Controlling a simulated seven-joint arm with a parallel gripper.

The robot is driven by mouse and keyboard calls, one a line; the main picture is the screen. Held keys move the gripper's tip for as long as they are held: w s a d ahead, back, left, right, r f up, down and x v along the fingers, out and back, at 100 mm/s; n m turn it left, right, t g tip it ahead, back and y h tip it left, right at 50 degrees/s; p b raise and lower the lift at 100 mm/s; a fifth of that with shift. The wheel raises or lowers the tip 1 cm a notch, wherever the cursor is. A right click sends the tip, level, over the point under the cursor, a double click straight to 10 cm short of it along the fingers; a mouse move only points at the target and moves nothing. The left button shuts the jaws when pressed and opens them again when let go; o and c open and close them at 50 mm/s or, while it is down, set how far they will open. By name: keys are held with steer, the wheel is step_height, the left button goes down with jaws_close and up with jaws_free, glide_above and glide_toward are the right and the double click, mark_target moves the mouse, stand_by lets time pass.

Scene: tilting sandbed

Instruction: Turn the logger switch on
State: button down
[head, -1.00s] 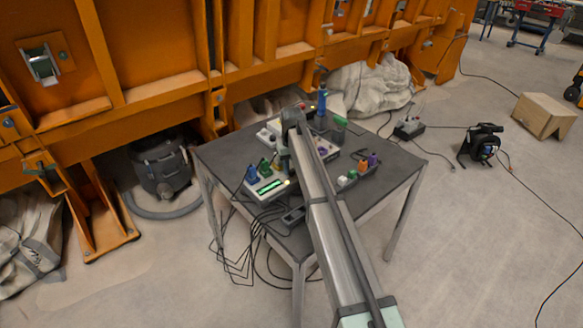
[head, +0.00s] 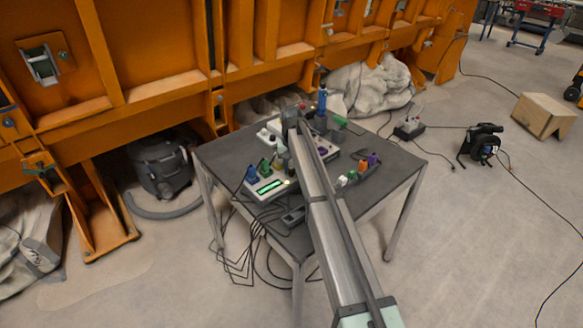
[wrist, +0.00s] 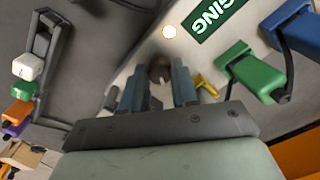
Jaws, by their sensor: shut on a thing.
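The logger (head: 267,188) is a pale box at the table's front left, with a lit green display. In the wrist view its panel (wrist: 125,78) shows part of the green display (wrist: 212,17), with the letters "GING", and a lit whitish lamp (wrist: 169,32). The switch (wrist: 159,72), a dark rounded piece, stands between my fingers. My gripper (wrist: 158,90) is shut on it, one bluish finger at each side. The fingers hide its lower part, so I cannot tell its exact position. In the head view my arm largely hides the gripper.
Green (wrist: 256,74) and blue (wrist: 293,30) plugs and a yellow plug (wrist: 204,86) sit close beside the gripper. A strip with white, green, orange and purple plugs (wrist: 22,105) lies on the other side. Cables hang off the front of the grey table (head: 385,195).

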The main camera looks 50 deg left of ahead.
mark_target(292, 170)
steer(key=c, duration=0.8)
jaws_free()
steer(key=shift+c, duration=0.2)
steer(key=shift+r, duration=0.1)
step_height(292, 170, up, 14)
steer(key=shift+d+f, duration=0.1)
steer(key=shift+f, duration=0.15)
